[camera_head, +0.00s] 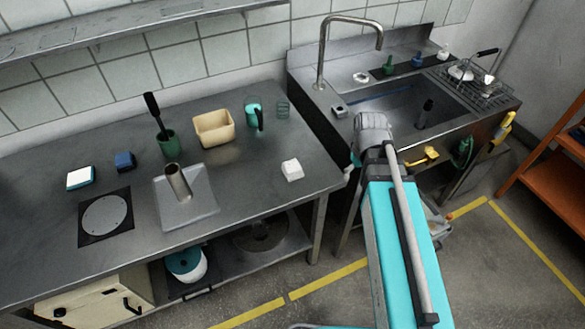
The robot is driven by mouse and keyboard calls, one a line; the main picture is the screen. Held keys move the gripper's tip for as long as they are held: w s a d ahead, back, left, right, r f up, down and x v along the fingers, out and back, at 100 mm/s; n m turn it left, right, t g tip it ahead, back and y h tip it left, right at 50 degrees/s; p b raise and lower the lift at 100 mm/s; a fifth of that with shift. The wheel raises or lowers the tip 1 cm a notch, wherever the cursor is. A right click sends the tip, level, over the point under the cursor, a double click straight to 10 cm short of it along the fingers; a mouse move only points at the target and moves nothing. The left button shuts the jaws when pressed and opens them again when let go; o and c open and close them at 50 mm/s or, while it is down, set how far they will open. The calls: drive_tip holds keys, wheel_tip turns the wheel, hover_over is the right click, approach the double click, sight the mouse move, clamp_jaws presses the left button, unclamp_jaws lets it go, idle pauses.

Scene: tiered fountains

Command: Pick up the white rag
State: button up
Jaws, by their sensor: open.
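A small white folded block, which looks like the white rag (292,169), lies on the steel table (255,205) near its right end. It is apart from the other items, with bare steel around it. My teal and grey arm reaches up the picture to the right of the table. I cannot make out my gripper's fingers; the arm hides that area. Nothing visible touches the white rag.
A beige tub (213,130), a green cup (168,146) with a dark-handled tool, and a teal cup (253,115) stand behind. A grey plate with an upright tube (178,183) is left. A sink (395,105) with tall faucet (322,50) and an orange shelf (555,170) are right.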

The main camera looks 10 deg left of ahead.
drive_tip(key=w+a+r+n+p, duration=0.2)
drive_tip(key=w+a+n, duration=0.3)
drive_tip(key=a+n, duration=0.35)
drive_tip(key=r+n+p, duration=0.1)
drive_tip(key=r+n, duration=0.1)
drive_tip(key=n, duration=0.8)
hover_over(293, 166)
drive_tip(key=shift+s+a+f+m, duration=0.1)
drive_tip(key=shift+a+m, duration=0.05)
drive_tip(key=shift+m, duration=0.1)
drive_tip(key=shift+f, duration=0.2)
wheel_tip(293, 166, down, 8)
drive_tip(key=b, duration=0.8)
drive_tip(key=shift+f, duration=0.15)
drive_tip(key=shift+f+b, duration=2.6)
drive_tip(key=shift+b, duration=0.1)
drive_tip(key=c, duration=0.8)
